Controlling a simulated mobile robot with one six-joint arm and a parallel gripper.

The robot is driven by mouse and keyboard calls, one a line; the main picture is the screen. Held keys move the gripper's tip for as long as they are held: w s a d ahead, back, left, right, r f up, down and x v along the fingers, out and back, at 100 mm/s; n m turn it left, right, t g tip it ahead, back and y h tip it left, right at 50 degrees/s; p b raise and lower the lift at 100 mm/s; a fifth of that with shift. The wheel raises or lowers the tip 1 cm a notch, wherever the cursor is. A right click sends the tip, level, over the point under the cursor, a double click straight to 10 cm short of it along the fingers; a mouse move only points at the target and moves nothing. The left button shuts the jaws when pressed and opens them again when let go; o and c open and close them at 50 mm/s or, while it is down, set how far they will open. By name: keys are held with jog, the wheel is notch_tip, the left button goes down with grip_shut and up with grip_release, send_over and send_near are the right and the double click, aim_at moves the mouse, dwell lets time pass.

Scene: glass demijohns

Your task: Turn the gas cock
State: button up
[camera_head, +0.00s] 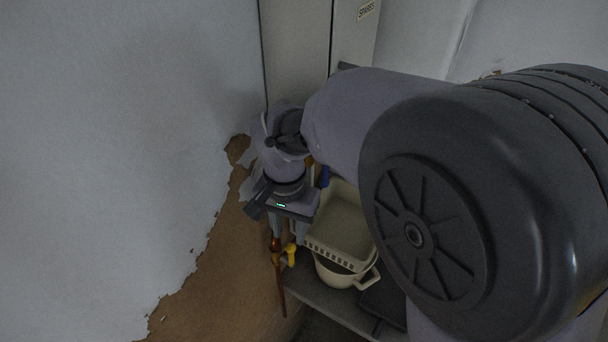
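A small yellow handle (291,252), which looks like the gas cock's lever, shows just below my gripper, beside a thin reddish-brown pipe (281,287) in front of the wall. My gripper (288,238) points down at it from above. Its two fingers look apart, one on each side, with the tips close to the yellow handle. I cannot tell whether they touch it. The body of the cock is small, dark and partly hidden by the fingers.
A cream basket (341,226) stands right of my gripper, with a white pot (338,273) at its lower edge, on a dark shelf (318,293). A grey cabinet (297,45) labelled SPARES is behind. The peeling wall (110,150) is at left. My arm hides much of the right side.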

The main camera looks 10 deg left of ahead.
aim_at(290, 245)
notch_tip(290, 245, down, 8)
jog(key=shift+d+f, duration=0.1)
jog(key=shift+f, duration=0.05)
grip_shut()
dwell(1.5)
